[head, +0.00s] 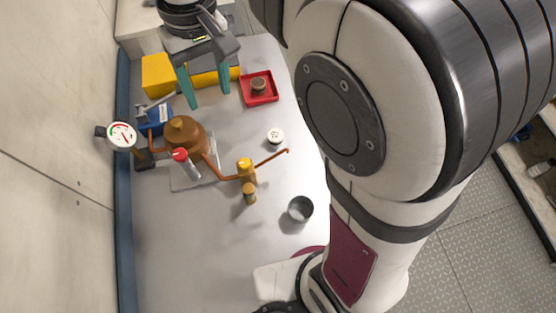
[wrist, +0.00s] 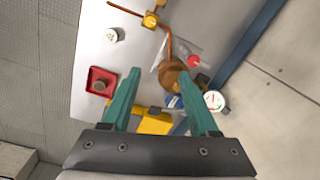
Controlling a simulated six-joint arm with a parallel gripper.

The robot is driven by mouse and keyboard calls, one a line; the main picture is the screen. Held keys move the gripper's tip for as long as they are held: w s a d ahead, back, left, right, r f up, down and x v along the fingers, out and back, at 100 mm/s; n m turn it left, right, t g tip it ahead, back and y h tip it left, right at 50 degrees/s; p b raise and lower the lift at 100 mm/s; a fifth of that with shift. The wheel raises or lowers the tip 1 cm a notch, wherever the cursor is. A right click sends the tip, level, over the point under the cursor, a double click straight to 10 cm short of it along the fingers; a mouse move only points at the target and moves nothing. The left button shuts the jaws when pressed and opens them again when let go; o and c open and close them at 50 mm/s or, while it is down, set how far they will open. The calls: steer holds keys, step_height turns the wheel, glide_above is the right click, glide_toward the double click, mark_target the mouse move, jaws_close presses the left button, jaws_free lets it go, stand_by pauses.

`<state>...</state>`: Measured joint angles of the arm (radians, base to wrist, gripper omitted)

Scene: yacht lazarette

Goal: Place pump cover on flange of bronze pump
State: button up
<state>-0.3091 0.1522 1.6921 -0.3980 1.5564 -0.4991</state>
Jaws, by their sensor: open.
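The bronze pump (head: 185,137) is a brown rounded body with a raised top, on a pale plate at the left of the bench; it also shows in the wrist view (wrist: 172,76). A small brown-grey round piece (head: 258,84), perhaps the pump cover, sits in a red tray (head: 270,98) behind and right of the pump. My gripper (head: 210,97) is open and empty, raised over the back of the bench, between pump and tray in the picture. In the wrist view its teal fingers (wrist: 159,73) are spread apart. I cannot make out the flange clearly.
Copper pipe (head: 222,176) with a yellow-topped brass fitting (head: 246,170) runs right from the pump. A dial gauge (head: 121,135), red-capped bottle (head: 187,162) and blue container (head: 158,120) crowd the pump. Yellow box (head: 157,75), white cap (head: 275,135) and grey cup (head: 300,209) stand around. The bench front is clear.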

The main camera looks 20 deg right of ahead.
steer(key=s+d+f+m, duration=0.2)
steer(key=s+m, duration=0.1)
steer(key=s, duration=0.3)
steer(key=s+d+f+m, duration=0.2)
steer(key=s+d+m, duration=0.1)
steer(key=s, duration=0.4)
steer(key=s+d+f+m+y, duration=0.1)
steer(key=s+d+f+m, duration=0.1)
steer(key=s, duration=0.5)
steer(key=shift+d+f+m, duration=0.15)
steer(key=shift+d+m, duration=0.55)
steer(key=shift+d, duration=0.05)
